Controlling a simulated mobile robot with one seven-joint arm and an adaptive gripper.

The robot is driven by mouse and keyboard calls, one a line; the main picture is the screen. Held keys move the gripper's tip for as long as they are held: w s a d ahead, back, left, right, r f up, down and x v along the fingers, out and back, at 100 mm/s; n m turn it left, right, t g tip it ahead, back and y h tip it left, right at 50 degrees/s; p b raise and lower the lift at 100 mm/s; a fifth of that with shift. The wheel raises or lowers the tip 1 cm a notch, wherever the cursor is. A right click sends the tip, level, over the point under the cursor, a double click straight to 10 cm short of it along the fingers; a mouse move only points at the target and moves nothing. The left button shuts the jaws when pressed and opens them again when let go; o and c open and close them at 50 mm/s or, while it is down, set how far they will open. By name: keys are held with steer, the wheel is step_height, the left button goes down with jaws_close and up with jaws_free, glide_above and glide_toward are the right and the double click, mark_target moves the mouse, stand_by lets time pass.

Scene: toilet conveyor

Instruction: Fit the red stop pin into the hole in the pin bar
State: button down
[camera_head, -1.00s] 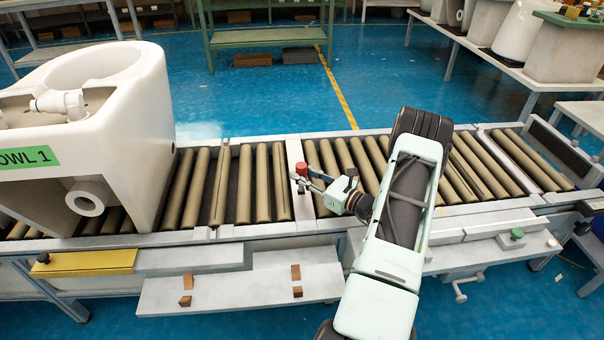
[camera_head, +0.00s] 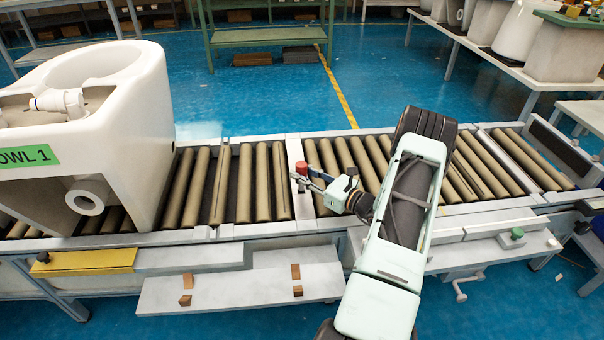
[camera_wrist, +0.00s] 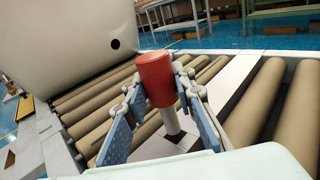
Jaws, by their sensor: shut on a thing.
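The red stop pin (camera_wrist: 156,78) has a red cylindrical head and a grey shaft. It stands roughly upright between the fingers of my gripper (camera_wrist: 160,94), which is shut on it. In the head view the pin (camera_head: 302,168) is over the pin bar (camera_head: 297,195), a pale strip across the conveyor. My gripper (camera_head: 312,176) reaches it from the right. In the wrist view the shaft points down to the pale bar (camera_wrist: 222,85), with a dark patch near its lower end. I cannot tell whether the tip is in the hole; the hole is not clearly visible.
A large white toilet (camera_head: 112,130) with a green label sits on the rollers to the left. Bare rollers (camera_head: 262,185) lie on both sides of the bar. A shelf (camera_head: 240,290) with small brown blocks is in front of the conveyor.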

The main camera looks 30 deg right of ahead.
steer(key=shift+f+b, duration=1)
steer(key=shift+f, duration=0.25)
stand_by(0.7)
steer(key=shift+r, duration=0.15)
steer(key=shift+r+p, duration=0.7)
steer(key=shift+r, duration=0.2)
steer(key=shift+f+b, duration=0.8)
steer(key=shift+f, duration=0.25)
stand_by(1.0)
steer(key=c, duration=1.5)
jaws_free()
steer(key=shift+c, duration=0.2)
steer(key=shift+r, duration=0.1)
step_height(320, 180, up, 10)
steer(key=shift+f, duration=0.1)
